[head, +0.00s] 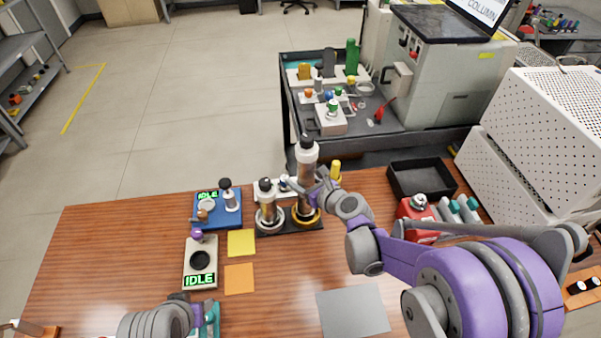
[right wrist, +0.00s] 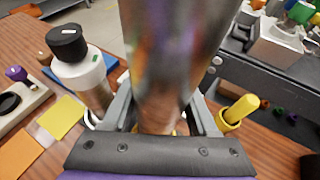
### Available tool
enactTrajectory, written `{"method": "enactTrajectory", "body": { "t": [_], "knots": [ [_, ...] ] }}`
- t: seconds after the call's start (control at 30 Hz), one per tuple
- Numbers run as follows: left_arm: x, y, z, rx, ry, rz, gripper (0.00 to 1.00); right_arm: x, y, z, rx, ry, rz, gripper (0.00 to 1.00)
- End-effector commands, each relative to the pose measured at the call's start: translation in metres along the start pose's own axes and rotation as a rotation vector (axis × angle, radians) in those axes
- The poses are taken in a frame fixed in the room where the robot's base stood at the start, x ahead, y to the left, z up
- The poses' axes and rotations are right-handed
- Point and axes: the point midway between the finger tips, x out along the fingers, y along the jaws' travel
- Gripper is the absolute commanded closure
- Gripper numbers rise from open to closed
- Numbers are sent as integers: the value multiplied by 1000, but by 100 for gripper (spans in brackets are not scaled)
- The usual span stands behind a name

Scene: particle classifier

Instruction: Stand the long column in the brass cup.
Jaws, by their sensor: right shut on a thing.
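The long column (head: 307,172), with a dark cap, white upper part and brownish metallic body, stands upright at the brass cup (head: 312,222). Its lower end meets the cup's ring in the head view; I cannot tell how deep it sits. My right gripper (head: 315,188) is shut on the column's body from the right. The column (right wrist: 172,60) also fills the middle of the right wrist view, between the fingers, hiding most of the cup. My left gripper (head: 186,298) is low at the table's front, partly cut off; its jaws are unclear.
A shorter column (head: 267,195) stands in a silver cup (head: 268,222) just left of the brass one. A yellow-topped peg (head: 336,168) is close on the right. A blue device (head: 213,215), a beige device (head: 200,263), a black tray (head: 424,181) and a grey mat (head: 352,311) are also on the table.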

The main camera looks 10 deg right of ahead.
Motion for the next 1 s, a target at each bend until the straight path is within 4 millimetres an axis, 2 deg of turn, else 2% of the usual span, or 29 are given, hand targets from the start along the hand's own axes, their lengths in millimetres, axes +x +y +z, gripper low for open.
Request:
{"method": "enactTrajectory", "body": {
  "t": [0.1,0.5,0.53,0.6,0.7,1.0],
  "knots": [
    [1,0,1,0,0,0,50,3,0,-6,2,-2,-1,100],
    [4,0,3,0,-2,0,50,4,0,-10,2,-1,-1,100],
    [3,0,3,0,-2,0,50,4,0,-11,0,0,0,38],
    [3,0,2,0,-2,0,50,4,0,-10,0,0,0,25],
    [3,0,2,0,-2,0,50,4,0,-10,0,0,0,11],
    [1,0,1,0,-1,0,50,3,0,-8,0,-1,0,11]
  ]
}}
